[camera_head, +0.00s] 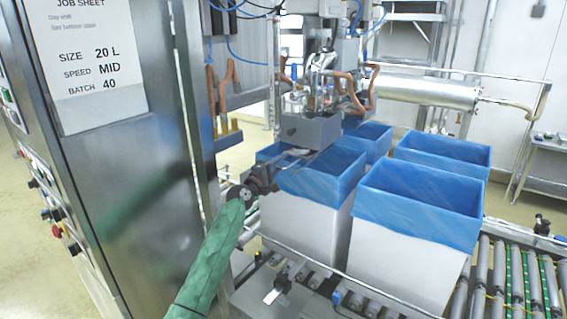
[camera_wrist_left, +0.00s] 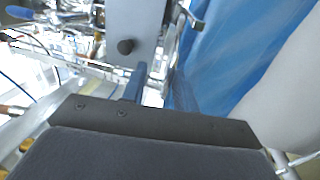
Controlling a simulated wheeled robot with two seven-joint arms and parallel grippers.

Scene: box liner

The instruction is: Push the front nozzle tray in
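The front nozzle tray appears to be the grey box (camera_head: 310,131) under the filling nozzles. In the left wrist view the grey tray (camera_wrist_left: 150,18) shows at the top with a dark round knob (camera_wrist_left: 125,46) on its face. My left gripper (camera_head: 288,160) reaches up from the lower left, just below and in front of the tray, beside the blue-lined box. In the left wrist view its two fingers (camera_wrist_left: 159,78) stand apart with a narrow empty gap, pointing toward the tray's lower part. Whether they touch the tray cannot be told. My right gripper is not in view.
White boxes with blue liners (camera_head: 418,200) stand close right of my gripper; a liner (camera_wrist_left: 225,45) also fills the wrist view's right. A metal cabinet (camera_head: 130,130) stands left. A rail (camera_head: 340,273) and roller conveyor (camera_head: 515,285) lie in front.

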